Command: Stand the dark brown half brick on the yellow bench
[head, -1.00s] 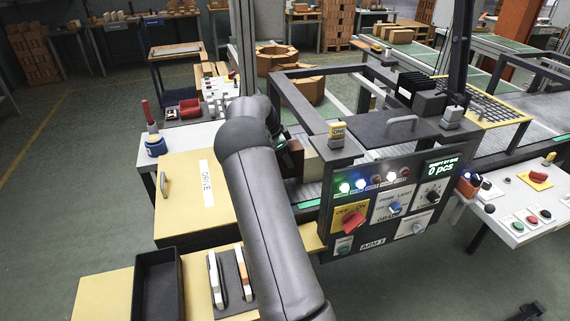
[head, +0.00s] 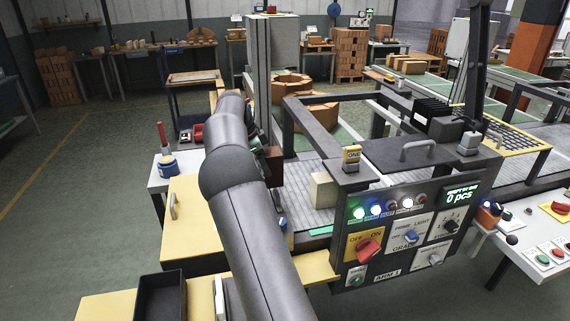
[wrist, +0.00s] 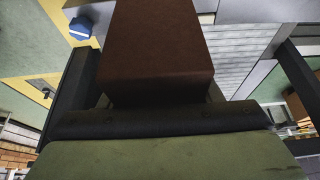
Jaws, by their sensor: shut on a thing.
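The dark brown half brick (head: 273,159) is in the jaws of my gripper (head: 261,150), up off the grey slatted conveyor and left of a pale half brick. In the wrist view the brown brick (wrist: 157,45) fills the upper middle, in front of the dark gripper body (wrist: 150,122); the fingertips are hidden. A yellow bench top (head: 100,305) shows at the lower left, with a black open tray (head: 160,296) on it. My arm covers part of the bench's right side.
The pale half brick (head: 323,190) stands on the conveyor beside the control panel (head: 395,238). A yellow cover with a handle (head: 190,235) lies between conveyor and bench. A white side table holds a blue-based, red-handled item (head: 166,163). The bench left of the tray is bare.

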